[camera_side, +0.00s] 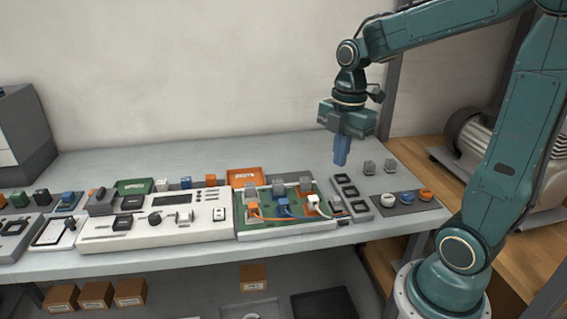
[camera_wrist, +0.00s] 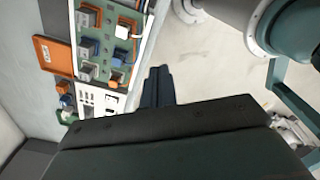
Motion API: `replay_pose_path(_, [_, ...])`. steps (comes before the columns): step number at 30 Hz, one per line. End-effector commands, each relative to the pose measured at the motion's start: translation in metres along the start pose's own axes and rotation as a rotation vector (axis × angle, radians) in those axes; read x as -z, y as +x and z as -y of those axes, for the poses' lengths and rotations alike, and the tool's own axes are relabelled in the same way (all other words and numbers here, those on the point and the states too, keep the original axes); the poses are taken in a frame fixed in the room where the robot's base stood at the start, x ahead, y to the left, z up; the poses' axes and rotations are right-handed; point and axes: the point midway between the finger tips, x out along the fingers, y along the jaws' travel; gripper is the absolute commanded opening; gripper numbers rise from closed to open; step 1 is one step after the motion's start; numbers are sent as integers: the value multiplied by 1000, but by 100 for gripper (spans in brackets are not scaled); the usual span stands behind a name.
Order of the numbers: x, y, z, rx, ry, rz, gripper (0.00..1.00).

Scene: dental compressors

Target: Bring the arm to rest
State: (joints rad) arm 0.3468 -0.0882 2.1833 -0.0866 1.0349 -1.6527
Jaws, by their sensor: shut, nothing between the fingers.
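My gripper (camera_side: 342,150) hangs from the teal arm above the right part of the grey bench, pointing down. Its blue fingers are together with nothing between them. In the wrist view the dark fingers (camera_wrist: 158,88) also show closed, to the right of the board fixture. In the side view the gripper is behind and above the small grey tray (camera_side: 350,193) and left of two small grey blocks. Whether the fingertips clear the bench top by much is hard to tell.
A green circuit board (camera_side: 285,208) with orange, blue and white plugs sits mid-bench. An orange tray (camera_side: 246,177) lies behind it. Two grey blocks (camera_side: 369,167) and a dark mat (camera_side: 405,202) with round parts are at right. A compressor (camera_side: 480,140) stands beyond the bench.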

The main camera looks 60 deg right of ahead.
Motion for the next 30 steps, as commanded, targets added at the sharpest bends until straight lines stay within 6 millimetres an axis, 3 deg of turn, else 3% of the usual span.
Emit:
replay_pose_path(13, [36,-30,40,-184,519,-32,0])
replay_pose_path(30, [62,-46,93,-342,1162,-268,0])
